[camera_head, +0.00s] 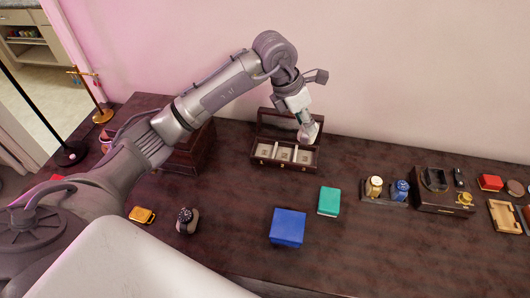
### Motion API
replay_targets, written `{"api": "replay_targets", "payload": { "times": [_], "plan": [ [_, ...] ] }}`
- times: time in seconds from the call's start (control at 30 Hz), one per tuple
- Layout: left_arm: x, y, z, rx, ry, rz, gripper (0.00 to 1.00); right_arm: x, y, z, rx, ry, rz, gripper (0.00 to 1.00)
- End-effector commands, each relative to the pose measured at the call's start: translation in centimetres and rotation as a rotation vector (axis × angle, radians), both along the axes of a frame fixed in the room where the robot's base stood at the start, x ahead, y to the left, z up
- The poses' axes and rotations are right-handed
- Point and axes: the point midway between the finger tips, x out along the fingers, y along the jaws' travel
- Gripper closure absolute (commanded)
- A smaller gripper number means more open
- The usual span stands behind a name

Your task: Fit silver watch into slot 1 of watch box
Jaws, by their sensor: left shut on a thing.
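The watch box (285,164) stands open on the dark dresser top near the wall, with its lid raised at the back. Pale square slots show in a row inside it. My left gripper (306,122) reaches over the right part of the box, pointing down. It is shut on a small pale grey thing that looks like the silver watch (309,134), held above the box in front of the lid. The gripper and watch cover part of the lid. Watch details are too small to make out. My right gripper is not in view.
A blue box (288,228) and a teal box (329,201) lie in front. A wooden chest (188,157) stands under my left arm. Several small items crowd the right.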

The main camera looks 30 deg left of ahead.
Motion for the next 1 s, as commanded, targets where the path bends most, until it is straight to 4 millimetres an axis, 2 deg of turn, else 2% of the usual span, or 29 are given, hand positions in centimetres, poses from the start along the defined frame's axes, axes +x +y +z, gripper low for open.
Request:
{"api": "replay_targets", "payload": {
  "times": [0.1, 0.27, 0.6, 0.7, 0.83, 1.0],
  "plan": [
    [0.9, 0.3, -0.1, -0.005, 0.004, 0.138, 1.00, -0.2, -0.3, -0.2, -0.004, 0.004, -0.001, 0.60],
    [1.0, 1.9, -0.8, -0.004, 0.008, 0.202, 1.00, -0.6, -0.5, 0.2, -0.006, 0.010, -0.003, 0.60],
    [-0.9, 9.1, -5.2, -0.002, 0.012, 0.201, 1.00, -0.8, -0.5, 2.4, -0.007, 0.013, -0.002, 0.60],
    [-1.2, 10.7, -6.2, -0.004, 0.010, 0.199, 1.00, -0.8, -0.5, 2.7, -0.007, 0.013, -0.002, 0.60],
    [-1.4, 11.7, -6.9, -0.004, 0.007, 0.196, 1.00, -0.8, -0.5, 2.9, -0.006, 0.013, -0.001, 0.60],
    [-1.5, 11.8, -8.1, -0.006, 0.010, 0.195, 1.00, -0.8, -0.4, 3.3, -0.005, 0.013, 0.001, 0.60]
  ]
}}
